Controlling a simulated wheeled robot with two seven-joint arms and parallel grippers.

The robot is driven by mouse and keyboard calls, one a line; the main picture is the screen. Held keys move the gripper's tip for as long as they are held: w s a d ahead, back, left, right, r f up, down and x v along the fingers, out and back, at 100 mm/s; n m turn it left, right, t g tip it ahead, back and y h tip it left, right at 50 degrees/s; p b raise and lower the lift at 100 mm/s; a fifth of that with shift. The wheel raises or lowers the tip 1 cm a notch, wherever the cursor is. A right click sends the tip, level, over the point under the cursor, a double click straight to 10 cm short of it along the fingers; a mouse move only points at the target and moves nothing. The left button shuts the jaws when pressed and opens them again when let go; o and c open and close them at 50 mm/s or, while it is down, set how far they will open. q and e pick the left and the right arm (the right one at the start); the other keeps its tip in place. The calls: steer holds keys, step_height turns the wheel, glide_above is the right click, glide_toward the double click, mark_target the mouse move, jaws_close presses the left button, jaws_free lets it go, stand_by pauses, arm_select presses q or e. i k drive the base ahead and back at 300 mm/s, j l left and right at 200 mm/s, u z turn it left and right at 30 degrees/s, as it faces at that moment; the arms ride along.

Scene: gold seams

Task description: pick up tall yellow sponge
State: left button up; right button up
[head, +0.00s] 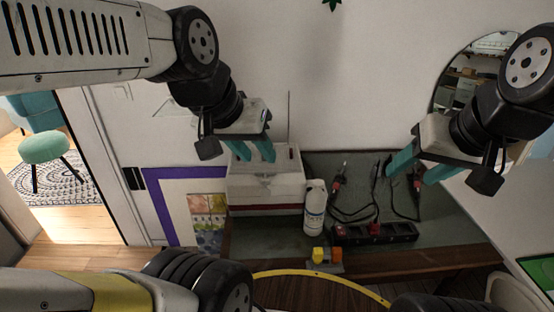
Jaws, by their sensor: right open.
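A small yellow block (318,254), which looks like the yellow sponge, stands near the front edge of the dark tabletop (275,238). An orange block (336,254) is right beside it. My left gripper (254,153) is up and to the left of the yellow block, in front of the white box; its teal fingers are a little apart with nothing seen between them. My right gripper (412,170) is up and to the right of the block, open and empty. Neither gripper touches the block.
A white bottle (314,208) stands just behind the yellow block. A white box (265,185) is at the back left. A dark power strip (375,234) with plugs and loose black cables lies to the right. A round yellow-rimmed wooden top (310,292) is in front.

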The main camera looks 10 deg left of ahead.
mark_target(317, 252)
steer(key=k+j, duration=0.2)
steer(key=j, duration=0.15)
steer(key=k+j+z, duration=0.1)
steer(key=j, duration=0.25)
steer(key=k+j, duration=0.25)
steer(key=j+z, duration=0.05)
steer(key=j, duration=0.05)
